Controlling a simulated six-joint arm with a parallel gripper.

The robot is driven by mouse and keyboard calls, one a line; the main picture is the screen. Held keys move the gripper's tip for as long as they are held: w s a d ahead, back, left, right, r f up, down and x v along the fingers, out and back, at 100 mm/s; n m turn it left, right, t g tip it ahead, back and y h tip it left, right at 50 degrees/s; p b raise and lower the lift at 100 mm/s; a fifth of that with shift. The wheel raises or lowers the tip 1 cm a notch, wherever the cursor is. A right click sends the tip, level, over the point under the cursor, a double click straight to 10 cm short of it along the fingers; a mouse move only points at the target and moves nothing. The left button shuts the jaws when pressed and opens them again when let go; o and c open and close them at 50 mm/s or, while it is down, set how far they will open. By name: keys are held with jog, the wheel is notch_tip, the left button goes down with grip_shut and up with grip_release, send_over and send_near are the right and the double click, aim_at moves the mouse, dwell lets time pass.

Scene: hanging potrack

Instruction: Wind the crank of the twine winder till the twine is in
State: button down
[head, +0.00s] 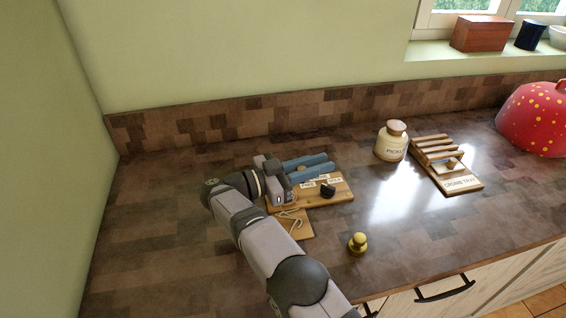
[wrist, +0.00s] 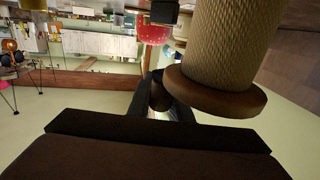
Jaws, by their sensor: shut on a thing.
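The twine winder stands on a wooden board (head: 340,188) on the counter, with blue bars (head: 312,168) at its back and small white labels at the front. In the wrist view its twine-wound drum (wrist: 232,42) fills the upper right, with a brown round flange (wrist: 215,95) at its end. My gripper (head: 272,178) is over the left part of the board and hides much of the winder in the head view. In the wrist view my gripper is shut on the dark crank handle (wrist: 160,94), beside the flange. A loop of pale twine (head: 291,221) lies at the board's front.
A black knob (head: 327,190) sits on the board. A brass weight (head: 357,243) stands in front to the right. A pickle jar (head: 391,141), a wooden rack (head: 446,162) and a red dotted dome (head: 535,118) stand farther right. The counter between is clear.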

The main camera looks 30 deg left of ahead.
jog(key=shift+s+d, duration=0.3)
jog(key=shift+s, duration=0.1)
jog(key=shift+s+d+f, duration=0.1)
jog(key=shift+s, duration=0.2)
